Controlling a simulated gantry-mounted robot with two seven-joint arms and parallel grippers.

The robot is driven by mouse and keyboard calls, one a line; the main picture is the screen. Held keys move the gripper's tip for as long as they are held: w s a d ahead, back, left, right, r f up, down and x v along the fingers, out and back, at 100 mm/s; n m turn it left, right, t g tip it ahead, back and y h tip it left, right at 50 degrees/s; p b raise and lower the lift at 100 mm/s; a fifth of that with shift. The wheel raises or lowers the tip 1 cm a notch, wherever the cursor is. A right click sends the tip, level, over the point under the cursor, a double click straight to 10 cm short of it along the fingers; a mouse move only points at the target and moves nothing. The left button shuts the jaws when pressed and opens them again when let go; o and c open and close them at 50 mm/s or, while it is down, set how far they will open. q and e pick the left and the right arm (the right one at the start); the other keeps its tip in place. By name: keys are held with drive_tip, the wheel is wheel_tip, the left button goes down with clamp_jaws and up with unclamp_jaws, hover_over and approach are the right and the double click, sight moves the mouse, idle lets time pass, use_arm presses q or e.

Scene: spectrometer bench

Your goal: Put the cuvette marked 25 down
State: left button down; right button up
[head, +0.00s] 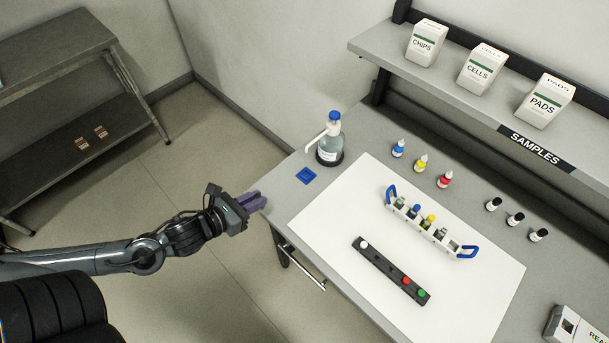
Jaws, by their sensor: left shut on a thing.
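My left gripper (252,201), with purple fingers, is at the left edge of the bench, over or just beside it. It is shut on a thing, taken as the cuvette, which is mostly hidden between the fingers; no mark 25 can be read. A white rack (448,244) with blue end handles stands on the white mat (335,213). It holds several small vessels, one blue-capped (414,210) and one yellow-capped (428,221). My right gripper is out of view.
A black strip (385,267) with white, red and green round tops lies on the mat. A blue-capped wash bottle (330,143) stands near the back left. Dropper bottles (421,164) and black-capped vials (515,219) stand behind the mat. The mat's left part is clear.

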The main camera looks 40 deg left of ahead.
use_arm(q)
drive_tip(key=w, duration=1.5)
drive_tip(key=shift+w+d+r, duration=0.15)
drive_tip(key=shift+w+d, duration=0.2)
drive_tip(key=shift+w, duration=1.05)
wheel_tip(320, 180, down, 4)
drive_tip(key=shift+s+d+r, duration=0.1)
drive_tip(key=shift+d, duration=0.05)
drive_tip(key=shift+b, duration=0.35)
drive_tip(key=c, duration=1.1)
unclamp_jaws()
